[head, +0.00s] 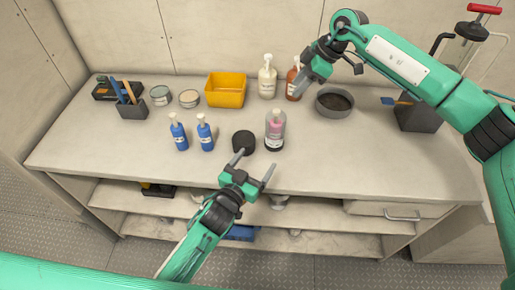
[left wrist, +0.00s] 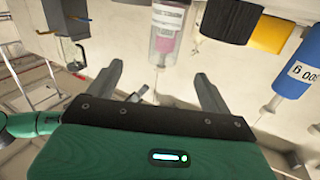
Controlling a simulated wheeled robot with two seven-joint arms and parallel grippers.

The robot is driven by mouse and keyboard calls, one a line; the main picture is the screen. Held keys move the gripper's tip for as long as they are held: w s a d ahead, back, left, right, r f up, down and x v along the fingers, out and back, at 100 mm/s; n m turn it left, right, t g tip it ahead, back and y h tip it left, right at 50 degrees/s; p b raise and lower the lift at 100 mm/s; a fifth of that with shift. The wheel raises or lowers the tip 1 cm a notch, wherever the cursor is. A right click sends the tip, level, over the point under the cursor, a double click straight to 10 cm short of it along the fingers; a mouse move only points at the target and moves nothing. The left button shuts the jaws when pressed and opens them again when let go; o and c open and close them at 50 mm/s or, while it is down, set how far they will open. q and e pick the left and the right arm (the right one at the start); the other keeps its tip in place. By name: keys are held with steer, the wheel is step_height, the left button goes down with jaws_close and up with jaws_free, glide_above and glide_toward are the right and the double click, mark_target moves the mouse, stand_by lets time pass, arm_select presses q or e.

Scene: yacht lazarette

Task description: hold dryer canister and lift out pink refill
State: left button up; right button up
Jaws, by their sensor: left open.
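The dryer canister (head: 275,137) is a clear cylinder with a dark base, standing upright near the front middle of the bench. The pink refill (head: 275,128) shows inside it. Both also show at the top of the left wrist view, the canister (left wrist: 169,18) and the pink refill (left wrist: 164,43), seen upside down. A round black lid-like piece (head: 243,141) stands just left of the canister. My left gripper (head: 252,165) is open and empty, in front of the canister and apart from it. My right gripper (head: 326,72) hangs behind and right of the canister, its jaws unclear.
Two blue bottles (head: 205,135) stand left of the black piece. A yellow bin (head: 226,90), a white pump bottle (head: 267,78) and a brown bottle (head: 293,82) stand behind. A grey bowl (head: 334,103) is right. The bench front right is clear; shelves lie below.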

mark_target(275, 122)
arm_select(q)
steer(key=shift+n, duration=0.4)
steer(key=r+x, duration=0.1)
steer(key=x, duration=0.4)
steer(key=r+x, duration=0.1)
steer(key=x, duration=0.5)
steer(key=a+r+x, duration=0.1)
steer(key=x, duration=0.5)
steer(key=shift+w+a, duration=0.1)
steer(key=shift+w, duration=0.25)
